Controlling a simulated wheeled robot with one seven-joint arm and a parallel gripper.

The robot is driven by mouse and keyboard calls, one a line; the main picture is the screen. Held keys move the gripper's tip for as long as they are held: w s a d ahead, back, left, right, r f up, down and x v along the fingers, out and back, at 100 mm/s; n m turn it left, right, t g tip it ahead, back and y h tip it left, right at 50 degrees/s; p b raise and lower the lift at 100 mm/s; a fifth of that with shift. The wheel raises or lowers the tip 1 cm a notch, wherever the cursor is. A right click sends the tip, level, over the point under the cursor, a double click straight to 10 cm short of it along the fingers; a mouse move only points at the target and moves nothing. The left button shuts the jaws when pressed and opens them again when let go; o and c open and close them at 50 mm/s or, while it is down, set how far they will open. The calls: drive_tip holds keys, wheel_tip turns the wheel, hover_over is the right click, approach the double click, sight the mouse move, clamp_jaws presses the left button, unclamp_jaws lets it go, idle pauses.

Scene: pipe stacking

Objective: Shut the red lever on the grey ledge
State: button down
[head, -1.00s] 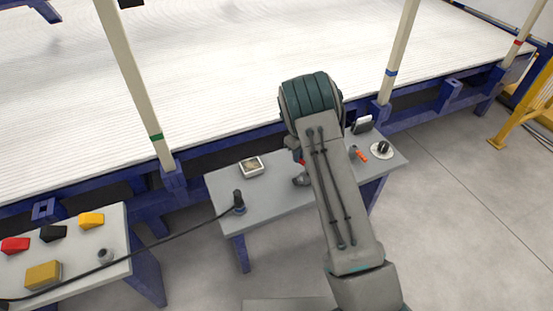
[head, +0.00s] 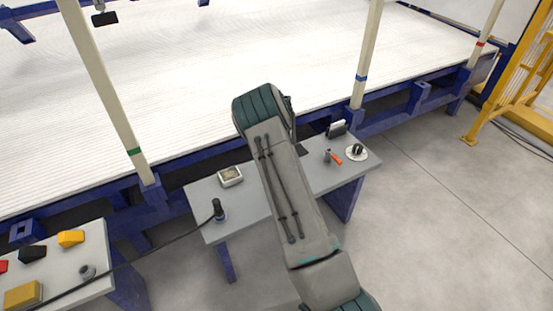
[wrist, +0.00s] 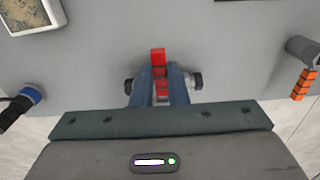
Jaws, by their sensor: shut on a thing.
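The red lever (wrist: 158,58) shows in the wrist view, upright in the picture, between the two blue fingers of my gripper (wrist: 160,82). The fingers are shut on it; dark round knobs stick out on both sides of them. The lever's lower part and mount are mostly hidden by the fingers. The grey ledge (wrist: 95,70) lies beneath. In the head view the grey ledge (head: 245,205) stands in front of the white table, and my arm hides the lever and my gripper.
On the ledge are a white-framed box (head: 230,176), a black plug with a cable (head: 218,210), an orange-handled valve (head: 337,158) and a black knob on a white disc (head: 357,151). A grey side table (head: 75,262) with coloured blocks stands at the lower left.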

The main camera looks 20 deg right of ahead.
drive_tip(key=shift+w+d+r, duration=0.1)
drive_tip(key=shift+w+r, duration=0.1)
drive_tip(key=c, duration=1.4)
unclamp_jaws()
drive_tip(key=shift+c, duration=0.2)
drive_tip(key=shift+s+f, duration=0.1)
wheel_tip(320, 180, up, 14)
drive_tip(key=p, duration=0.1)
